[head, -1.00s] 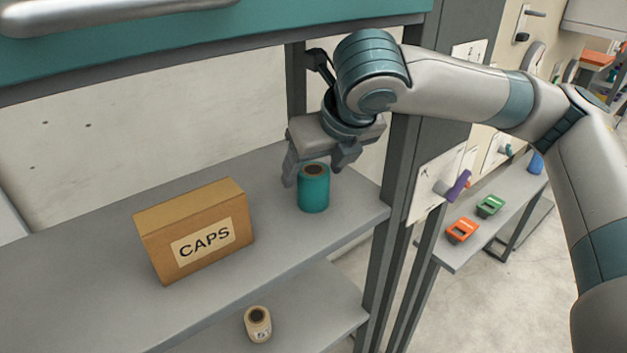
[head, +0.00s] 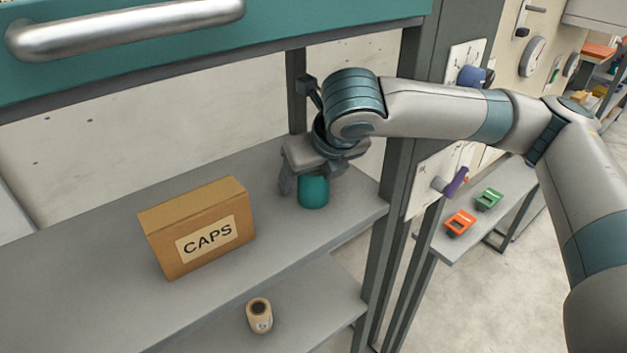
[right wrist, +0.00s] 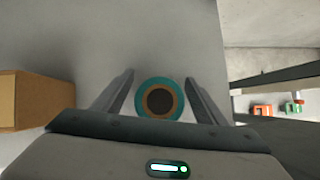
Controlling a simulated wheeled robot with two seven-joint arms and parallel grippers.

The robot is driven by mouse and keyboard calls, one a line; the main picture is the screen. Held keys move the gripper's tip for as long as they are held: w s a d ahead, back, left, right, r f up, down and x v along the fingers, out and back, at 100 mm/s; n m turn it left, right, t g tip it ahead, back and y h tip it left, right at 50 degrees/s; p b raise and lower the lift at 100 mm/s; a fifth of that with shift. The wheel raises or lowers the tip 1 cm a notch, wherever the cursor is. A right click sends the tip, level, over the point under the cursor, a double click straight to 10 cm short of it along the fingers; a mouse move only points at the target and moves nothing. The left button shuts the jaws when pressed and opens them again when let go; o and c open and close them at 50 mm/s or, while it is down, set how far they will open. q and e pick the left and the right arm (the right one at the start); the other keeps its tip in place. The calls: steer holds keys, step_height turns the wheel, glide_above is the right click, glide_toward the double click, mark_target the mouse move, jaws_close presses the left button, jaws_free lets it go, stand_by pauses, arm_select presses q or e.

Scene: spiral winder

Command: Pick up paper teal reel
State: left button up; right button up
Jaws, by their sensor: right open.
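The teal reel (head: 314,192) stands upright on the upper grey shelf, near its right end. In the right wrist view the reel (right wrist: 160,83) shows end-on, as a teal ring with a brown core and a dark centre. My right gripper (head: 308,182) is pointing down over the reel and hides its top in the head view. In the right wrist view the open fingers of the gripper (right wrist: 160,95) lie on either side of the reel, with a gap showing on both sides. My left gripper is not in view.
A cardboard box labelled CAPS (head: 198,228) stands on the shelf (head: 110,290) to the left of the reel. A dark grey post (head: 392,190) rises at the shelf's right end. A cream roll (head: 259,314) stands on the lower shelf. A teal panel with a metal handle (head: 130,24) overhangs above.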

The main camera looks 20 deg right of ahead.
steer(key=c, duration=1.2)
steer(key=shift+o, duration=0.2)
steer(key=shift+r, duration=0.15)
steer(key=shift+r+b, duration=0.4)
steer(key=shift+b, duration=0.25)
steer(key=shift+s+r+b, duration=0.1)
steer(key=shift+s+b, duration=0.2)
steer(key=shift+s, duration=0.05)
steer(key=s+b, duration=0.1)
steer(key=s, duration=0.1)
steer(key=s+d+b, duration=0.1)
steer(key=s, duration=0.2)
steer(key=s+b, duration=0.1)
steer(key=s, duration=0.1)
steer(key=shift+s+d, duration=0.15)
steer(key=shift+s, duration=0.25)
steer(key=s+d+b, duration=0.1)
steer(key=s+b, duration=0.8)
steer(key=b, duration=0.2)
steer(key=shift+s+d, duration=0.15)
steer(key=shift+d, duration=0.05)
